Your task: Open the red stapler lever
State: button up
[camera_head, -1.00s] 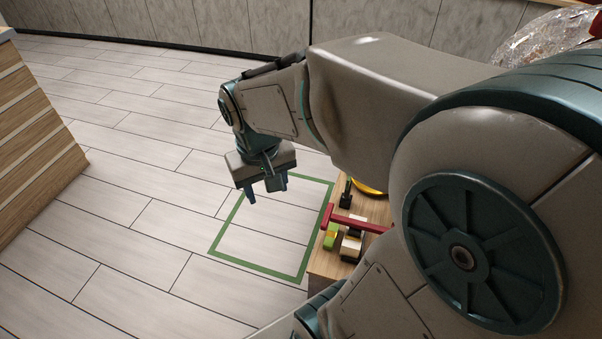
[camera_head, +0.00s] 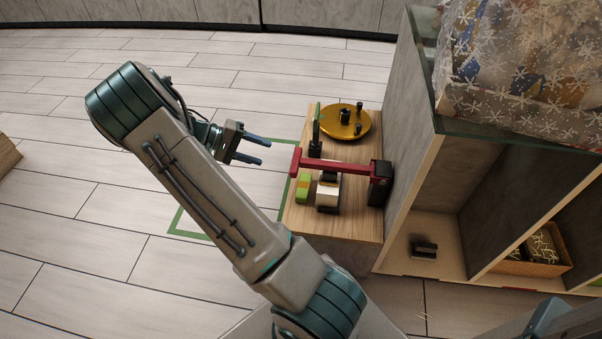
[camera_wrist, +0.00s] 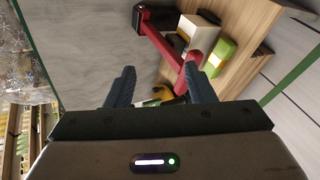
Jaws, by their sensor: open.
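The red stapler lever (camera_head: 332,165) reaches out level from a black post (camera_head: 380,183) at the right of the small wooden table (camera_head: 346,222). Its left end has a short upright red crosspiece. My gripper (camera_head: 267,152) is open and empty, to the left of that end and apart from it, with its fingers pointing right. In the wrist view the red lever (camera_wrist: 159,42) runs from the upper middle down toward the fingers, and its near end shows just beyond my gripper (camera_wrist: 160,88). The right finger covers a small part of the view near that end.
A grey shelf unit (camera_head: 410,130) stands close on the right.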

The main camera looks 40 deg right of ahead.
aim_at(300, 160)
jog(key=w+d+f+h+b, duration=0.1)
jog(key=w+f+h+b, duration=0.15)
jog(key=f, duration=0.45)
jog(key=w+d+f+h+b, duration=0.2)
jog(key=f+h+b, duration=0.2)
jog(key=f, duration=0.3)
jog(key=shift+g, duration=0.4)
jog(key=b+x, duration=0.4)
jog(key=x, duration=0.9)
jog(key=shift+d, duration=0.2)
grip_shut()
jog(key=shift+r, duration=0.1)
